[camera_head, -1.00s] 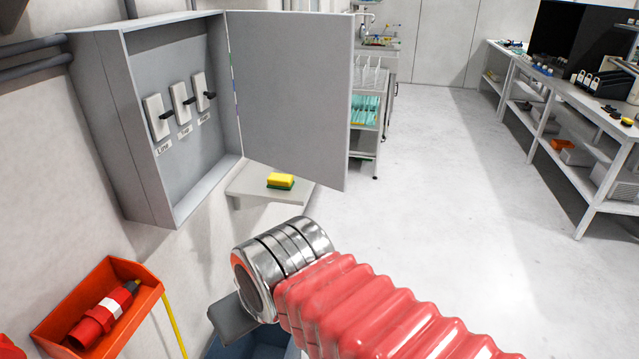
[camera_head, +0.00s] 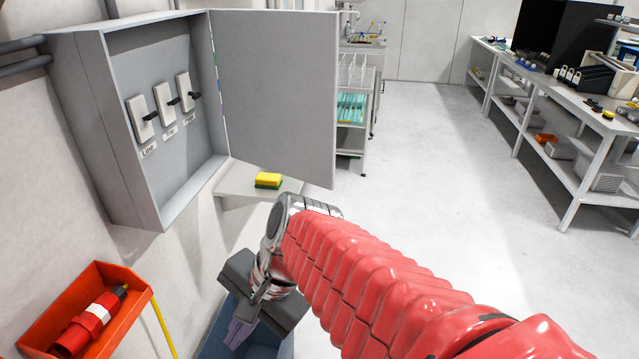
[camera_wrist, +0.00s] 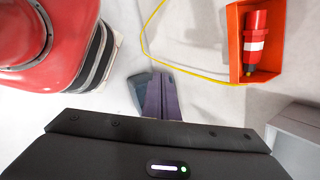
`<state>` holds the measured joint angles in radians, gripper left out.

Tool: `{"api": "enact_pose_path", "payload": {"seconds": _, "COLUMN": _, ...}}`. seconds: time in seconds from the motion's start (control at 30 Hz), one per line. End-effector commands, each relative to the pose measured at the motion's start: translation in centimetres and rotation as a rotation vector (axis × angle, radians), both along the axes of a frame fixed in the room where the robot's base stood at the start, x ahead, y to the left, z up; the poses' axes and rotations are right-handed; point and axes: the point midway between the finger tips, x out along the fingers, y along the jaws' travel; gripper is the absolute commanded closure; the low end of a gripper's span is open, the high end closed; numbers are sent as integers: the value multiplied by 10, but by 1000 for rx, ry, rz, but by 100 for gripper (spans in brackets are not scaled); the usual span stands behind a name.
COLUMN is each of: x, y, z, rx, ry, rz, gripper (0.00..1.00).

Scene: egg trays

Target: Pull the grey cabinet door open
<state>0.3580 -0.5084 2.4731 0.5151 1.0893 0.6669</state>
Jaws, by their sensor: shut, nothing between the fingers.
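The grey cabinet (camera_head: 82,120) is fixed to the left wall, with its inside and several black-handled switches (camera_head: 165,107) showing. Its grey door (camera_head: 277,95) stands wide open, swung out to the right of the cabinet. No handle shows on the side of the door facing me. My gripper (camera_head: 238,334) is below the door and apart from it, pointing down, shut and empty. Its closed purple fingers (camera_wrist: 161,97) also show in the wrist view. A pale grey box-like corner (camera_wrist: 297,140), perhaps the cabinet, is at the lower right there.
A small shelf (camera_head: 235,181) under the cabinet holds a yellow and green sponge (camera_head: 268,181). An orange wall box (camera_head: 133,292) with a red cylinder (camera_head: 92,322) hangs at lower left. A bench (camera_head: 560,92) stands at right. The floor between is clear.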

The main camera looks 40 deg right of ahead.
Motion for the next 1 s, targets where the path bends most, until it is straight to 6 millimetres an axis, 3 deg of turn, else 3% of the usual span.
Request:
{"api": "enact_pose_path", "payload": {"seconds": 0.27, "x": 30, "y": -17, "z": 8, "rx": 479, "ry": 228, "rz": -606, "gripper": 100}}
{"api": "enact_pose_path", "payload": {"seconds": 0.47, "x": 55, "y": -48, "z": 19, "rx": 838, "ry": 375, "rz": -997, "gripper": 100}}
{"api": "enact_pose_path", "payload": {"seconds": 0.77, "x": 80, "y": -135, "z": 40, "rx": 1452, "ry": 570, "rz": -1480, "gripper": 100}}
{"api": "enact_pose_path", "payload": {"seconds": 1.0, "x": 73, "y": -231, "z": 55, "rx": 2023, "ry": 697, "rz": -1707, "gripper": 100}}
